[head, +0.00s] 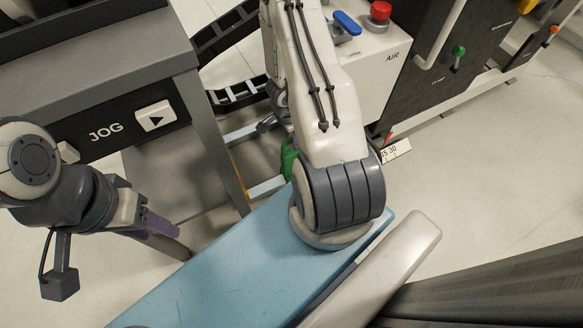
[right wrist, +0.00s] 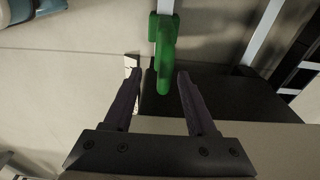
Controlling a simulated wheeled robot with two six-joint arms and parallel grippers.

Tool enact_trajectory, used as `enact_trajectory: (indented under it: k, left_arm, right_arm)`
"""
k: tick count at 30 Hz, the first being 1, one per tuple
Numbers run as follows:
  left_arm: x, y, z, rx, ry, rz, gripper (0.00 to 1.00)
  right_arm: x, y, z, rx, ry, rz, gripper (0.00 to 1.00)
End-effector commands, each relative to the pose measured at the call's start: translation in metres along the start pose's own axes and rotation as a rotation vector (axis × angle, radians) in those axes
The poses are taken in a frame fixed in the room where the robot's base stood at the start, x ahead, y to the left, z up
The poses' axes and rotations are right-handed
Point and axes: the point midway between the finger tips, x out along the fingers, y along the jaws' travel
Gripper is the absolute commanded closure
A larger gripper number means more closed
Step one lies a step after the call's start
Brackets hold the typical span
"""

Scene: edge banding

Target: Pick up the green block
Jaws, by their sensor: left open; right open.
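The green block (right wrist: 163,50) stands out in the upper middle of the right wrist view, against a pale metal bar. In the head view only a small part of the green block (head: 288,160) shows; my right arm hides the rest. My right gripper (right wrist: 160,78) is open, its two dark fingers on either side of the block's lower end in the picture. I cannot tell whether they touch it. In the head view my right gripper is hidden behind its arm. My left gripper (head: 163,226) is at the left, away from the block, with dark fingers.
A grey machine with a JOG panel (head: 105,133) stands at the left. A white AIR box (head: 375,75) with a red knob (head: 380,10) and blue lever (head: 346,22) is at the back. A black cable chain (head: 238,92) lies behind. Pale floor (head: 470,165) is open at the right.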

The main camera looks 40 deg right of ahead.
Motion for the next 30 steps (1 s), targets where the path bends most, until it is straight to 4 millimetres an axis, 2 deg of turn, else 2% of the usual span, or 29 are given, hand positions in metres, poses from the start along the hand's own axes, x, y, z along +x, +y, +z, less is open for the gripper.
enact_trajectory:
  k: [1,5,12,15,23,24,28,30]
  left_arm:
    - [0.006,-0.001,0.000,0.000,0.000,0.000,0.50]
    - [0.009,-0.001,0.000,0.000,0.000,0.000,0.50]
    - [0.034,-0.003,0.002,0.000,0.000,0.000,0.50]
    - [0.043,-0.003,0.002,0.000,0.000,0.000,0.50]
    - [0.042,-0.003,0.002,0.000,0.000,0.000,0.50]
    - [0.042,-0.003,0.002,0.000,0.000,0.000,0.50]
    - [0.042,-0.003,0.002,0.000,0.000,0.000,0.50]
    - [0.042,-0.003,0.002,0.000,0.000,0.000,0.50]
  right_arm:
    - [0.007,0.000,0.000,0.001,0.000,-0.001,0.43]
    - [0.012,-0.001,0.000,0.001,0.000,0.000,0.43]
    - [0.049,-0.007,0.000,0.003,-0.001,0.000,0.43]
    - [0.058,-0.007,-0.001,0.002,-0.001,-0.001,0.43]
    - [0.057,-0.007,-0.002,0.003,0.000,-0.001,0.43]
    - [0.057,-0.007,-0.002,0.003,0.000,-0.001,0.51]
    - [0.057,-0.007,-0.002,0.003,0.000,-0.001,1.00]
    - [0.057,-0.007,-0.002,0.003,0.000,0.000,1.00]
